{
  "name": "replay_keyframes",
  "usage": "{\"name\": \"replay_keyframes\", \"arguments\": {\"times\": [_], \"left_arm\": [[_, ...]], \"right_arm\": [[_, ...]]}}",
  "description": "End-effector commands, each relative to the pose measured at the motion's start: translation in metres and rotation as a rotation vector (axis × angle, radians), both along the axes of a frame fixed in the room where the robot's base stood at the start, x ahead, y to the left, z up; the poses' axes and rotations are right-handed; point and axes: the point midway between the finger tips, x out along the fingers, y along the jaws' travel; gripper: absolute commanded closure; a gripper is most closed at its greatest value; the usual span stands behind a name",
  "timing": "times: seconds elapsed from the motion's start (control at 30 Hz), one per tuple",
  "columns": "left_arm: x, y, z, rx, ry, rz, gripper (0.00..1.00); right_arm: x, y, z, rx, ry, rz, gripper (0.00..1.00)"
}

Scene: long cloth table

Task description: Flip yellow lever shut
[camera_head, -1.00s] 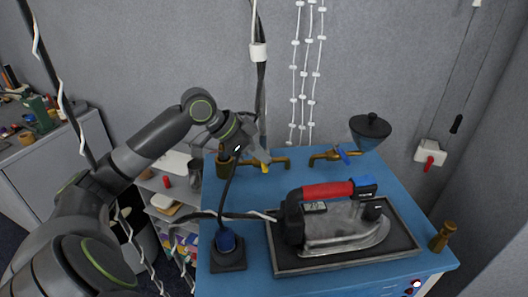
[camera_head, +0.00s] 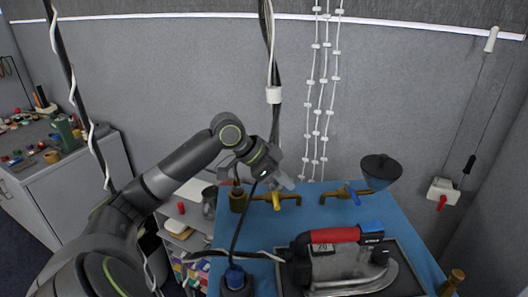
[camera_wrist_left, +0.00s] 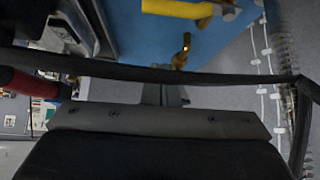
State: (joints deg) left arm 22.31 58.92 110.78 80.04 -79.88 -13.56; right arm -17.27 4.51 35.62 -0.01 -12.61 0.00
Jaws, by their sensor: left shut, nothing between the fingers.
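The yellow lever (camera_head: 276,201) sits on a brass tap pipe (camera_head: 290,196) at the back left of the blue table. In the left wrist view the yellow lever (camera_wrist_left: 178,8) shows large at the top edge, partly cut off. My left gripper (camera_head: 285,181) is shut and empty, just above and behind the lever in the head view. I cannot tell whether it touches the lever. In the wrist view the fingers (camera_wrist_left: 163,93) point toward a brass pipe end (camera_wrist_left: 182,52). My right gripper is not in view.
A second tap with a blue lever (camera_head: 352,194) stands to the right, beside a dark funnel-shaped bowl (camera_head: 380,172). A red-handled iron (camera_head: 335,236) rests on a tray in front. A dark cable hangs past my left gripper. The grey wall is close behind.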

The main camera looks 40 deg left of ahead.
Motion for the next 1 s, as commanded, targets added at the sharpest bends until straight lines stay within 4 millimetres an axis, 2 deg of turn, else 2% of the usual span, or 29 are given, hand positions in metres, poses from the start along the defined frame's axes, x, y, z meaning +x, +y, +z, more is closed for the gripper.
{"name": "replay_keyframes", "arguments": {"times": [0.03, 0.6, 1.0], "left_arm": [[-0.004, 0.005, 0.000, 0.008, 0.001, 0.001, 1.00], [-0.033, 0.033, 0.047, 0.006, 0.002, 0.003, 1.00], [-0.043, 0.043, 0.063, 0.001, 0.002, 0.001, 1.00]], "right_arm": [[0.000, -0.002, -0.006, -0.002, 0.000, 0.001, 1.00], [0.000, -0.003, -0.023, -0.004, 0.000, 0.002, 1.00], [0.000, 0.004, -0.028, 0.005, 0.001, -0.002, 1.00]]}}
